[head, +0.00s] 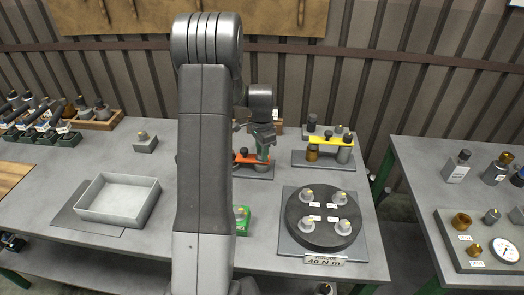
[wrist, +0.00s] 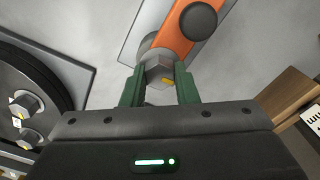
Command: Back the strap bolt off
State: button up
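The orange strap (wrist: 178,30) lies on a grey plate (wrist: 148,22), with a dark round knob (wrist: 198,21) on it. The strap bolt (wrist: 158,69) is a grey hex head with a yellow mark at the strap's near end. My gripper (wrist: 159,77) has its green fingers on either side of the head, with no clear gap, so it looks shut on it. In the head view my gripper (head: 264,138) is at the orange strap (head: 247,159), whose left part is hidden behind my arm.
A yellow strap fixture (head: 329,140) stands to the right. A round black plate (head: 323,234) with several bolts is in front, beside a 40 N m label (head: 325,260). An open grey tray (head: 92,214) sits at left. A brown block (wrist: 290,90) is right of my gripper.

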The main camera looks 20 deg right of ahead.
jog(key=c, duration=0.4)
jog(key=shift+o, duration=0.2)
jog(key=n+b, duration=0.2)
jog(key=n, duration=0.4)
jog(key=shift+n, duration=0.3)
jog(key=n, duration=0.4)
jog(key=shift+b, duration=0.35)
jog(key=shift+n, duration=2.1)
jog(key=o, duration=1)
